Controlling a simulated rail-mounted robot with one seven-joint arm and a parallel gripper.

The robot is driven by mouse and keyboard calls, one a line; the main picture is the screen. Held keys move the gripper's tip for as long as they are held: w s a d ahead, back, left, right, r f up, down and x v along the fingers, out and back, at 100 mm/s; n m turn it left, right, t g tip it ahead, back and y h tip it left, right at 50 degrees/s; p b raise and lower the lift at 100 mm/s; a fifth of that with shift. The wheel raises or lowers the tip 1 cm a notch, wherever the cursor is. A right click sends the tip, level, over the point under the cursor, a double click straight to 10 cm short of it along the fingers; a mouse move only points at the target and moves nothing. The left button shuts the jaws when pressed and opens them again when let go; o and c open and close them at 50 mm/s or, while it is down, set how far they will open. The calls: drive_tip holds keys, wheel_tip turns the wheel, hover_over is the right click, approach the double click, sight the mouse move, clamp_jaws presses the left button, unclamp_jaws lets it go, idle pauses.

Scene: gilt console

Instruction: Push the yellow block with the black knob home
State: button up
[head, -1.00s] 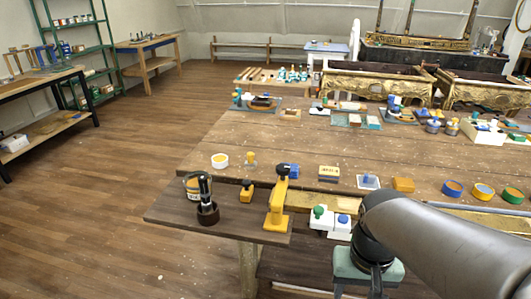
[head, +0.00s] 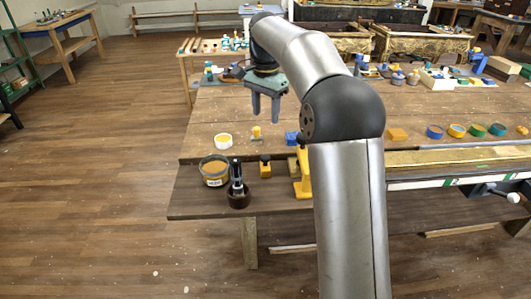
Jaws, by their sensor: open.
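The yellow block with the black knob (head: 265,168) stands upright on the dark lower ledge (head: 205,205) at the front left of the workbench. The knob is on its top. My gripper (head: 265,114) is open and empty, with its two grey-green fingers pointing down. It appears above the bench top, beyond the block in the picture, and apart from it. I cannot make out a seat or slot for the block.
A paint tub (head: 214,171) and a brush in a dark holder (head: 238,190) stand left of the block. A yellow clamp (head: 302,180), partly behind my arm, stands to its right.

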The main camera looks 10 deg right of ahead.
sight(265, 157)
wheel_tip(265, 157, down, 15)
drive_tip(key=shift+a+r, duration=0.1)
idle(0.3)
